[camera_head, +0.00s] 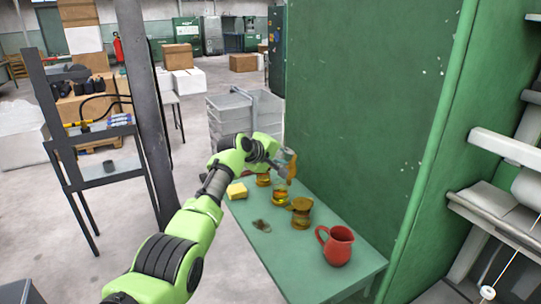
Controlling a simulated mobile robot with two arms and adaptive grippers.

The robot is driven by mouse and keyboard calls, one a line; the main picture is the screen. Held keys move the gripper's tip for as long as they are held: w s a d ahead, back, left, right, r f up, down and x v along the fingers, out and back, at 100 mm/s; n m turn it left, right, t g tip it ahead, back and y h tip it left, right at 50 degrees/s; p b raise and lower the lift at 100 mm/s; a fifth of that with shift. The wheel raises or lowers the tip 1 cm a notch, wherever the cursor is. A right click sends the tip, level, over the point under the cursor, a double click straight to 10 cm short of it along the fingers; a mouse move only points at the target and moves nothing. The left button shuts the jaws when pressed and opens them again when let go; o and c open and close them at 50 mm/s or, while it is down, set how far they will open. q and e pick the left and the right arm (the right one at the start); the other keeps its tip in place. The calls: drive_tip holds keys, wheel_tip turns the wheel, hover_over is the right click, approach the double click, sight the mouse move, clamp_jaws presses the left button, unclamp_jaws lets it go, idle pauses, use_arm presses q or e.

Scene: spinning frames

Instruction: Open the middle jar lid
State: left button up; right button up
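Three amber jars stand in a row on the green table (335,284). The middle jar (280,194) is below my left gripper (284,169). A brown, lid-like piece (291,160) stands steeply tilted above the middle jar, right at the fingertips. Whether the fingers grip it or only touch it is too small to tell. The near jar (301,215) has a brown lid on top. The far jar (263,180) is partly hidden behind my arm and the middle jar. My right gripper is out of view.
A red mug (337,246) stands at the table's near end. A green wall (365,100) borders the table's right side. Grey crates (228,116) stand behind.

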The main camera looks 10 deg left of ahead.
use_arm(q)
drive_tip(key=v, duration=1.1)
drive_tip(key=shift+a, duration=0.35)
drive_tip(key=shift+s, duration=0.1)
